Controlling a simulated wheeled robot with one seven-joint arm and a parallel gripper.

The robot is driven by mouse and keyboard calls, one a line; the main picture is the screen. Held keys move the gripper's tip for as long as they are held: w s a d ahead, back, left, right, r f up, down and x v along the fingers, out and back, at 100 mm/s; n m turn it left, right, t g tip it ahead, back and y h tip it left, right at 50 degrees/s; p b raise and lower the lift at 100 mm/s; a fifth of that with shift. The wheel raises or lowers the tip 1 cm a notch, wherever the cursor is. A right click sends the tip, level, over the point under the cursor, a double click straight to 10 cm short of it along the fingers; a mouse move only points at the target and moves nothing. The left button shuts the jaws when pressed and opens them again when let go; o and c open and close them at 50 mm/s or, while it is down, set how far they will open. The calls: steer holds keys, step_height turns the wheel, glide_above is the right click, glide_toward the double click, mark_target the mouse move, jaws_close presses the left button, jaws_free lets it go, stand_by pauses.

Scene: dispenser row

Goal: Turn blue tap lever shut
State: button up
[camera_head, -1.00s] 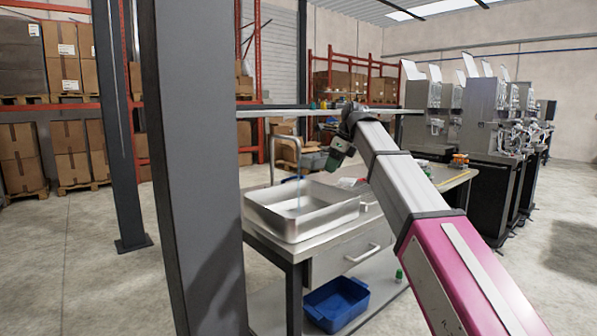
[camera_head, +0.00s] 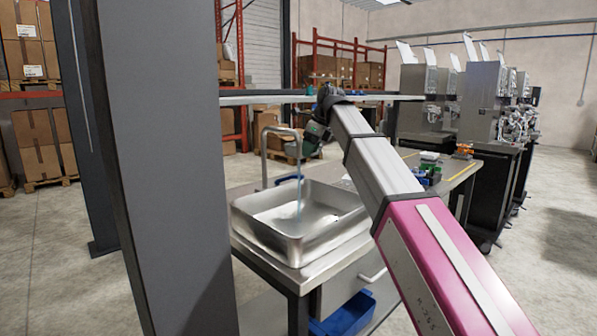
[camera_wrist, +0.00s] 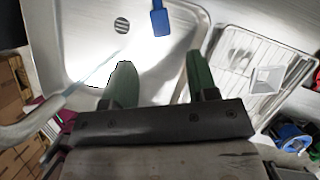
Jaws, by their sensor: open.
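A blue paddle-shaped piece (camera_wrist: 159,20), which looks like the tap lever, shows at the top of the wrist view against the metal sink. I cannot make it out in the head view. The grey tap spout (camera_head: 265,150) arches over the sink, and a thin stream of water (camera_head: 299,195) falls from it. The spout also shows at the left of the wrist view (camera_wrist: 30,112). My gripper (camera_wrist: 160,78) is open and empty, its two green fingers apart and pointing towards the blue piece, without touching it. In the head view my gripper (camera_head: 314,138) is above the sink's far side.
The steel sink basin (camera_head: 240,222) stands on a workbench beside a dark column (camera_head: 165,150). A wire rack (camera_wrist: 258,75) lies right of the basin. A shelf bar (camera_head: 390,97) crosses behind my arm. A blue bin (camera_head: 345,315) sits below.

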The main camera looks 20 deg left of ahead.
mark_target(300, 175)
steer(key=x, duration=0.9)
jaws_close()
